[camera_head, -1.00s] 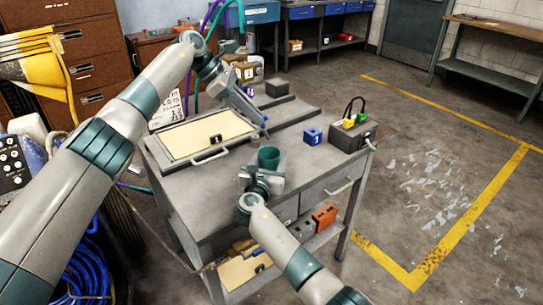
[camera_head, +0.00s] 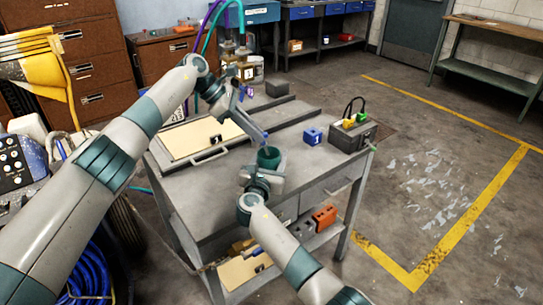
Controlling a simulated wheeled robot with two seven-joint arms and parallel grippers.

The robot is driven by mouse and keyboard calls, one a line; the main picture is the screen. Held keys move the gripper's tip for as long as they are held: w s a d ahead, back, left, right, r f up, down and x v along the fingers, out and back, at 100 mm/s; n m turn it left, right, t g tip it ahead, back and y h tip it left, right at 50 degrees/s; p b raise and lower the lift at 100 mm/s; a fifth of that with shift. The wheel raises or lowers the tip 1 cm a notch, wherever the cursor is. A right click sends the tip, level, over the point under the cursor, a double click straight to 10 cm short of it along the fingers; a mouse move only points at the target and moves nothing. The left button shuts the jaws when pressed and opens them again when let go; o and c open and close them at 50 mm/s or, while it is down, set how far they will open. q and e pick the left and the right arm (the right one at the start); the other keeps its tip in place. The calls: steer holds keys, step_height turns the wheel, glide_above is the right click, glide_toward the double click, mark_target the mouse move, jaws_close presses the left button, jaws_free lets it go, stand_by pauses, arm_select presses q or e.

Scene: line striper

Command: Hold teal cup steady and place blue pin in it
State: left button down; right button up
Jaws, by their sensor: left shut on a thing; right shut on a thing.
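The teal cup (camera_head: 269,158) stands upright near the front right of the grey workbench top. My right gripper (camera_head: 268,174) is shut on the cup from the near side; the wrist hides part of its fingers. My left gripper (camera_head: 258,134) reaches in from the upper left and is shut on the small blue pin (camera_head: 266,140). The pin is just above the cup's mouth, by its far rim. Whether its tip is inside the cup is too small to tell.
A blue block marked 1 (camera_head: 312,136) stands right of the cup, beside a grey box (camera_head: 347,136) with yellow and green padlock-like parts. A framed tan panel (camera_head: 195,139) lies left on the grey bench (camera_head: 215,205). The bench top's front left is clear.

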arm_select(q)
steer(key=shift+f, duration=0.8)
steer(key=c, duration=1.7)
jaws_free()
steer(key=shift+a+r, duration=0.1)
steer(key=v, duration=1.1)
steer(key=shift+a+r, duration=0.25)
arm_select(e)
steer(key=o, duration=1.1)
steer(key=shift+s, duration=0.1)
